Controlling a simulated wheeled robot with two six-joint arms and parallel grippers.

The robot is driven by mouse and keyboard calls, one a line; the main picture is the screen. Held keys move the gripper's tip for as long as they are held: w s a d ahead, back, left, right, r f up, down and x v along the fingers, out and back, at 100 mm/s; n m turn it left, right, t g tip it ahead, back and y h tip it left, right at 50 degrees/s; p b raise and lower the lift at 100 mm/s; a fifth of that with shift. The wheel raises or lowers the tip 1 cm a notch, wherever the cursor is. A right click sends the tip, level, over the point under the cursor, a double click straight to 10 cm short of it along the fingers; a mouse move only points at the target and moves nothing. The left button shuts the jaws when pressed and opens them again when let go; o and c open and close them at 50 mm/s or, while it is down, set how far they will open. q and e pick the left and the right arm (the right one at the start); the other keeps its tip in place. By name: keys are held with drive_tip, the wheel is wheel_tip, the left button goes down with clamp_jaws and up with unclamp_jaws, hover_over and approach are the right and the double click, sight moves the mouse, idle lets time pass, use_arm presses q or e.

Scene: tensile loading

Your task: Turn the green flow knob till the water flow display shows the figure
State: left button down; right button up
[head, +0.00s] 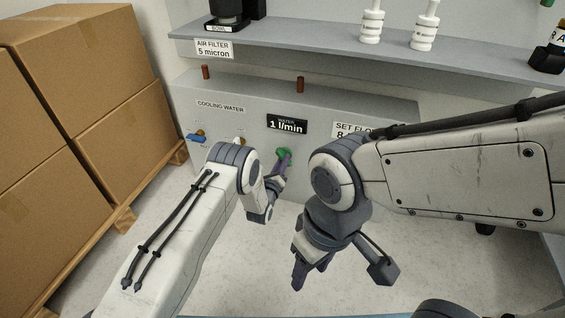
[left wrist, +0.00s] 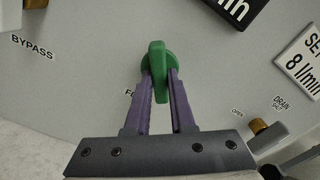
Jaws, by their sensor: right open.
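The green flow knob (head: 283,153) is on the grey panel (head: 235,130), below the black water display (head: 287,124), which reads 1 l/min. A white sign (head: 352,131) to the right says SET FLOW with an 8; in the left wrist view the sign (left wrist: 302,62) reads 8 l/min. My left gripper (head: 284,161) is at the knob. In the left wrist view its purple fingers lie on either side of the knob's upright green bar (left wrist: 158,72) and appear closed on it. My right gripper (head: 311,275) hangs open and empty above the floor, pointing down.
A blue-handled valve (head: 196,138) is at the panel's left. In the left wrist view, BYPASS and DRAIN labels flank the knob, with a brass fitting (left wrist: 258,127) near the drain. A shelf (head: 350,50) runs above the panel. Cardboard boxes (head: 80,90) stand at left.

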idle(0.4)
use_arm(q)
drive_tip(key=n+p, duration=0.1)
drive_tip(key=n, duration=0.8)
drive_tip(key=n+p, duration=0.2)
drive_tip(key=n, duration=0.7)
drive_tip(key=n+p, duration=0.2)
drive_tip(key=n, duration=0.7)
drive_tip(key=shift+r+n, duration=0.3)
idle(0.4)
drive_tip(key=c, duration=0.8)
unclamp_jaws()
drive_tip(key=shift+o, duration=0.2)
